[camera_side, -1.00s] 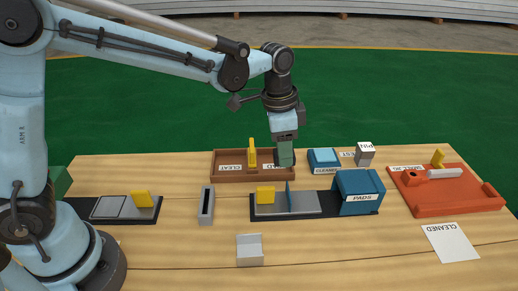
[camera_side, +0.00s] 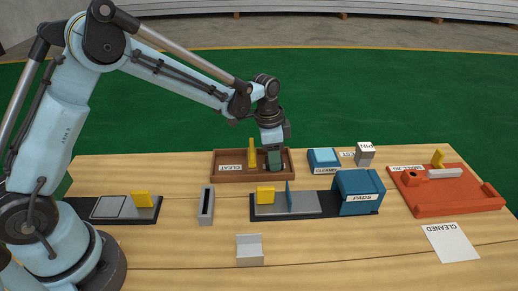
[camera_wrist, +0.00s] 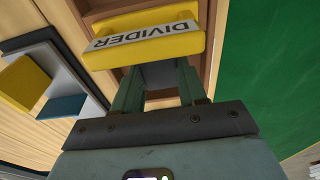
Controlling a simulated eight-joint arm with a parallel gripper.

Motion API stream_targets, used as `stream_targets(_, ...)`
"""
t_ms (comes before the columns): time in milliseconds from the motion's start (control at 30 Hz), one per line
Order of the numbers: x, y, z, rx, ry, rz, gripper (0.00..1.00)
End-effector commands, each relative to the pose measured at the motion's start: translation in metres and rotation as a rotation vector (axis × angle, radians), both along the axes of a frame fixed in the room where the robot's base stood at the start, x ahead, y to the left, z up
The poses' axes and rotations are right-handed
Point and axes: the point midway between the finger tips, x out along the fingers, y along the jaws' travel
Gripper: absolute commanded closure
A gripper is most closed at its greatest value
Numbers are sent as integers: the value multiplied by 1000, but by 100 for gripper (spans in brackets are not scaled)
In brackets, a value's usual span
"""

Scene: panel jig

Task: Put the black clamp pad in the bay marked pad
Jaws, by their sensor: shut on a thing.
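My gripper (camera_side: 274,163) is low at the right bay of the brown wooden tray (camera_side: 228,177), just right of the yellow divider (camera_side: 252,152). Its green fingers hide that bay's label in the side view; the left bay reads CLEAT. In the wrist view my gripper (camera_wrist: 158,88) is shut on a dark piece, the black clamp pad (camera_wrist: 160,74), seen only in part between the fingers. The yellow divider (camera_wrist: 150,50), lettered DIVIDER, stands just beyond the fingers there. Whether the pad touches the bay floor is hidden.
A blue block marked PADS (camera_side: 360,193) sits on a black base right of the tray. A blue sponge-like block (camera_side: 324,157), a PIN block (camera_side: 365,154) and an orange fixture (camera_side: 450,192) stand farther right. A grey slotted block (camera_side: 206,205) stands in front of the tray.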

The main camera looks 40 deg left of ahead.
Motion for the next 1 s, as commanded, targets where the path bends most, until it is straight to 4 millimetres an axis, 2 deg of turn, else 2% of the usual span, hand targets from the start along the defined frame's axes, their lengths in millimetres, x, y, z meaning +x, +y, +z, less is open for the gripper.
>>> stream_targets(267,0,0,-2,0,0,0,88)
stream_targets(300,0,0,-3,0,0,0,57)
stream_targets(467,0,0,-2,0,0,0,33)
stream_targets(800,0,0,1,0,0,0,33)
stream_targets(1000,-2,2,27,0,0,1,33)
